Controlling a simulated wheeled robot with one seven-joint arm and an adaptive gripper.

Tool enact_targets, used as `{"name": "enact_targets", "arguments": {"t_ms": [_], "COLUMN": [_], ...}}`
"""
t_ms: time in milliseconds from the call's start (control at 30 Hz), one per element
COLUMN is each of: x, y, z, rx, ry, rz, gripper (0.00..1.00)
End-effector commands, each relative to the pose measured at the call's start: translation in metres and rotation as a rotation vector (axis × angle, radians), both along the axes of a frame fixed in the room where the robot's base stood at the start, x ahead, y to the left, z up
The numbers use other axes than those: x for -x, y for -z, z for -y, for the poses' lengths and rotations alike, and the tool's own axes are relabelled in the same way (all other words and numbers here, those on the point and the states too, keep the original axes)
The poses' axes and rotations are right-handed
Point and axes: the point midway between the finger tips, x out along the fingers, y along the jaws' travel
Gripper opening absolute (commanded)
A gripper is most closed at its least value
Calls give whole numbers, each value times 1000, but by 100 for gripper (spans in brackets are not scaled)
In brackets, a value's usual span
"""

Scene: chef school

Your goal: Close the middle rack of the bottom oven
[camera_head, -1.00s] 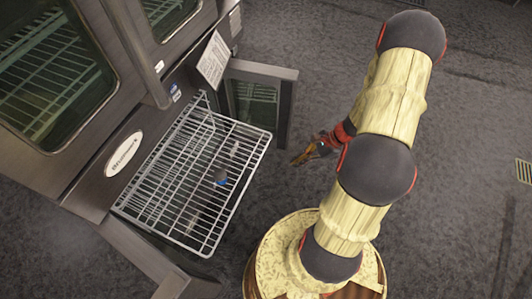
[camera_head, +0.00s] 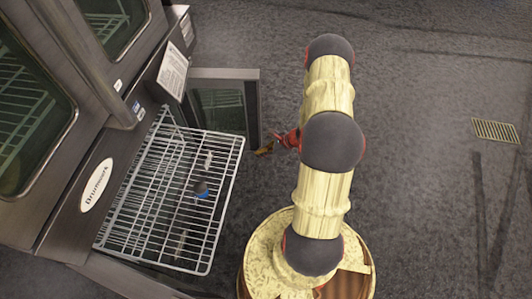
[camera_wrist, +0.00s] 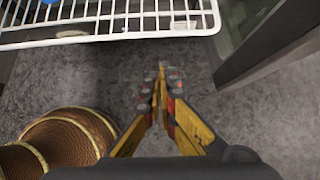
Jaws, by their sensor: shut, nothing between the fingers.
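The wire rack (camera_head: 190,225) sticks out of the bottom oven (camera_head: 95,200) in the head view, pulled well out between the open doors. In the wrist view, the rack's white front bar (camera_wrist: 110,38) crosses the top, ahead of my gripper (camera_wrist: 158,68). The fingers are shut and empty.
An open oven door (camera_head: 225,105) stands beyond the rack's far side; it also shows at the right of the wrist view (camera_wrist: 265,45). Another open door (camera_head: 125,280) is at the near side. Open floor (camera_head: 420,200) lies to the right.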

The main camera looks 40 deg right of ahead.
Motion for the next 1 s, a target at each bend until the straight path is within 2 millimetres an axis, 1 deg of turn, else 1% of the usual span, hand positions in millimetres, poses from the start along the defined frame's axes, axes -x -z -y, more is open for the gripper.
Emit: {"name": "enact_targets", "arguments": {"t_ms": [33,167,200,333,500,1000], "x": [-6,-19,-24,-39,-48,-52], "y": [11,29,30,32,33,33], "z": [-5,-15,-18,-28,-35,-38], "rx": [0,0,1,1,0,0], "ry": [-3,-4,-4,-4,-2,-2], "rz": [0,0,2,2,2,2], "gripper": [0,0,0,0,0,0]}}
